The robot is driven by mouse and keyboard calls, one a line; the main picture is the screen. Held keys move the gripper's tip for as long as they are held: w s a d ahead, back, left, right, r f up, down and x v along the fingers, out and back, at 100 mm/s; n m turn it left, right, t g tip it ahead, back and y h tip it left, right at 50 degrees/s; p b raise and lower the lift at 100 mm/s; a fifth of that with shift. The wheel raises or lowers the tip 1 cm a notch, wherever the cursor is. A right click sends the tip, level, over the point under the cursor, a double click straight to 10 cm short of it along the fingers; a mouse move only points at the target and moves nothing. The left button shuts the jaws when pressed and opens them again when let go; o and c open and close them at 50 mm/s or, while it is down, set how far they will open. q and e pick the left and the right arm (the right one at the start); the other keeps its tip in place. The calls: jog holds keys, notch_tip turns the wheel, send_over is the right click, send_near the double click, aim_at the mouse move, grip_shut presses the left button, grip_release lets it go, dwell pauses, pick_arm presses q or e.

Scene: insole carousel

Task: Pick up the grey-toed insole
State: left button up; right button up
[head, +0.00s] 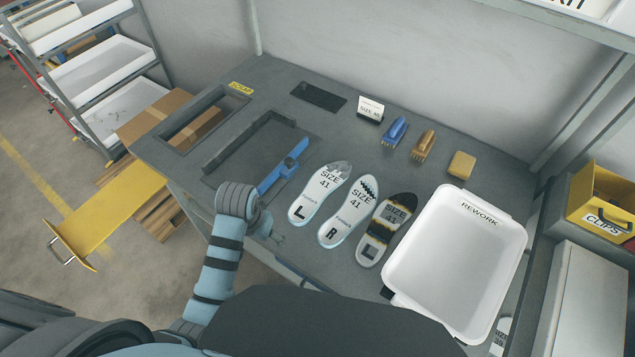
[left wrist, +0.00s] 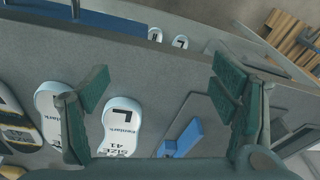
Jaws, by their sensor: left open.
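The grey-toed insole (head: 316,196) lies flat on the bench, marked SIZE 41 and L, leftmost of three insoles. It also shows in the left wrist view (left wrist: 122,122), where its toe is out of frame. The middle insole (head: 345,213), marked R, has a black jagged toe print. The right insole (head: 384,232) has a dark, yellow-brown toe. My left gripper (head: 272,233) is near the bench's front edge, left of the grey-toed insole's heel. In the left wrist view its fingers (left wrist: 160,88) are wide apart with nothing between them. My right gripper is not in view.
A white REWORK tray (head: 508,240) stands right of the insoles. A blue clamp-like tool (head: 285,170) lies left of them. Blue (head: 395,131) and tan (head: 423,144) brushes, a sponge block (head: 462,165) and a size card (head: 370,109) stand behind. The bench has a SCRAP opening at far left.

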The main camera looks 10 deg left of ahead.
pick_arm(q)
jog(key=shift+m+g, duration=0.4)
jog(key=w+d+r, duration=0.1)
jog(key=w, duration=0.1)
jog(key=w+d, duration=0.1)
jog(key=w, duration=0.1)
jog(key=w+d+r, duration=0.1)
jog(key=w, duration=0.1)
jog(key=shift+w+d+r, duration=0.1)
jog(key=shift+r, duration=0.25)
notch_tip(320, 180, up, 7)
jog(key=m+g, duration=0.1)
jog(key=m, duration=0.1)
send_over(303, 210)
notch_tip(303, 210, down, 14)
jog(key=b, duration=0.3)
jog(key=shift+r+b, duration=0.2)
jog(key=shift+b, duration=0.2)
jog(key=shift+r, duration=0.1)
jog(key=c, duration=1.2)
